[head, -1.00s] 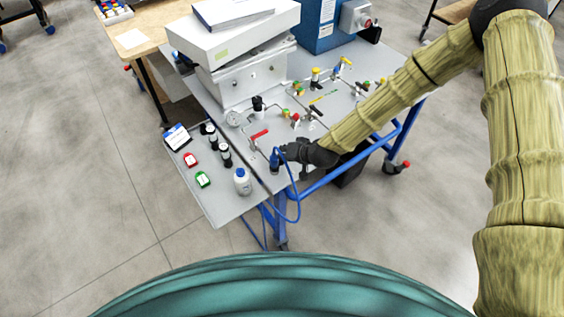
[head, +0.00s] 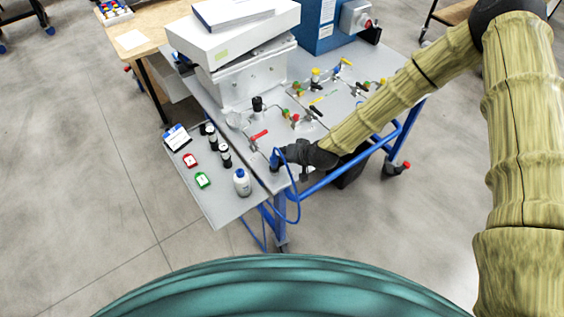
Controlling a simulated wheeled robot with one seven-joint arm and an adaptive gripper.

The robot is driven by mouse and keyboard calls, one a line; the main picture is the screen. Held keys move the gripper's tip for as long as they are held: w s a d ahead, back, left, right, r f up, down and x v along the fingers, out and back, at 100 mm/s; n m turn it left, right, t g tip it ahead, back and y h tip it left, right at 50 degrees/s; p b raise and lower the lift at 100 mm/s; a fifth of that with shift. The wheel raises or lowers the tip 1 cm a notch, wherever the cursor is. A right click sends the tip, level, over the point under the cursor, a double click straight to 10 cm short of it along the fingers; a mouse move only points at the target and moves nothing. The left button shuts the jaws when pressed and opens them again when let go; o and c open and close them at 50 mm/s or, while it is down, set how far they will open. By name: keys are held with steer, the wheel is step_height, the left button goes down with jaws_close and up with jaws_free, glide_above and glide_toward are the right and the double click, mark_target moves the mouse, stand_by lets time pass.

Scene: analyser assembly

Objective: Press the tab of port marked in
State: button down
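My gripper (head: 287,156) is black and small at the front right corner of the panel table. Its fingertips are beside a blue connector (head: 275,158) with a blue hose, and appear close to or touching it. I cannot tell whether the fingers are open or closed around it. The connector stands upright on a port at the table's front edge; the port's tab and any "in" marking are too small or hidden to make out. The blue hose (head: 298,205) loops down past the table edge.
A red-handled valve (head: 259,135), a pressure gauge (head: 233,119) and several coloured fittings stand on the grey panel. White boxes (head: 235,45) are stacked behind.

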steer(key=shift+f, duration=0.2)
steer(key=shift+r, duration=0.1)
stand_by(0.5)
steer(key=shift+r, duration=0.85)
steer(key=shift+r+p, duration=1.35)
steer(key=shift+r, duration=1.15)
